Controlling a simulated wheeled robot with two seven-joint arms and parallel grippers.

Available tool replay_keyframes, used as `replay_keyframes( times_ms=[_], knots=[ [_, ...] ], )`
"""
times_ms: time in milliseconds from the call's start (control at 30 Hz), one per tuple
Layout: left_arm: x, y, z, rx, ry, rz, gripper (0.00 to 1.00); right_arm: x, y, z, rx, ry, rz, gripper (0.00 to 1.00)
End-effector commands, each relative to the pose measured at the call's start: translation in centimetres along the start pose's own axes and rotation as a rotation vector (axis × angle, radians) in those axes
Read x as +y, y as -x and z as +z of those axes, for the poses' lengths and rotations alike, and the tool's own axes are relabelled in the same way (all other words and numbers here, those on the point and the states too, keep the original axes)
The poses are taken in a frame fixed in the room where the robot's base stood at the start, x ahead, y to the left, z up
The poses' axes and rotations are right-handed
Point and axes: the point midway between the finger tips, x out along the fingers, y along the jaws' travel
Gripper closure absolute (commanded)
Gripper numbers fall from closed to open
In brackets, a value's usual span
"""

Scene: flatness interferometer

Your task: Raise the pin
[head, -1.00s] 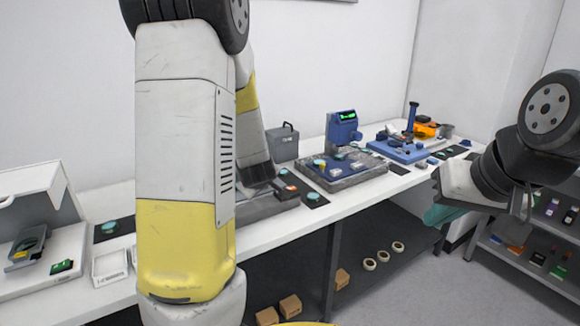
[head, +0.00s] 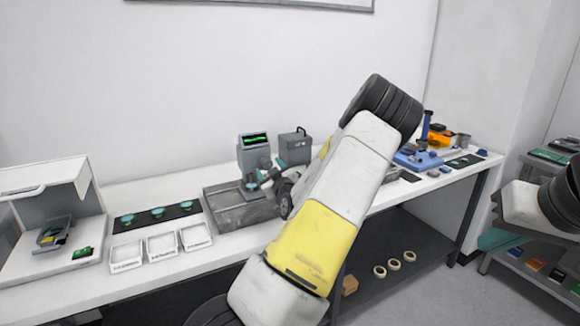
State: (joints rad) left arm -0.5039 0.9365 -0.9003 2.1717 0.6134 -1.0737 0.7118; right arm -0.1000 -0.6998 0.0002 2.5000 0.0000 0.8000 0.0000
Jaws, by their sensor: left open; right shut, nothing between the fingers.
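The interferometer is a grey instrument with a green-lit screen (head: 254,140). A small teal disc sits at the instrument's foot. My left gripper (head: 266,179) is open, just right of the instrument's lower front and over the slab. I cannot tell whether it touches anything. I cannot make out the pin; it is too small or hidden. My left arm covers the right part of the slab.
Left of the slab lie a dark mat (head: 158,217) with teal discs and several white trays (head: 162,245). A white booth (head: 57,205) stands at far left. A dark grey box (head: 294,147) is behind. Blue and orange equipment (head: 441,134) stands farther right.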

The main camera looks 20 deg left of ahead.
Motion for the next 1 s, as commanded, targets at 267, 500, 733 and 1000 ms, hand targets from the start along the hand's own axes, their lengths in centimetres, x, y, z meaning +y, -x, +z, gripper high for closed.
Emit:
replay_keyframes(
  times_ms=[267,500,733,1000],
  knots=[
    [-0.1,-2.7,0.1,-0.002,0.000,-0.001,0.42,0.0,0.0,0.0,0.000,0.000,0.000,1.00],
    [0.0,-2.9,0.1,-0.002,0.000,-0.001,0.42,0.0,0.0,0.0,0.000,0.000,0.000,1.00],
    [0.0,-2.9,0.1,-0.003,0.000,0.000,0.81,0.0,0.0,0.0,0.000,0.000,0.000,1.00],
    [0.0,-2.9,0.1,-0.003,-0.006,0.000,1.00,0.0,0.0,0.0,0.000,0.000,0.000,1.00]
  ],
)
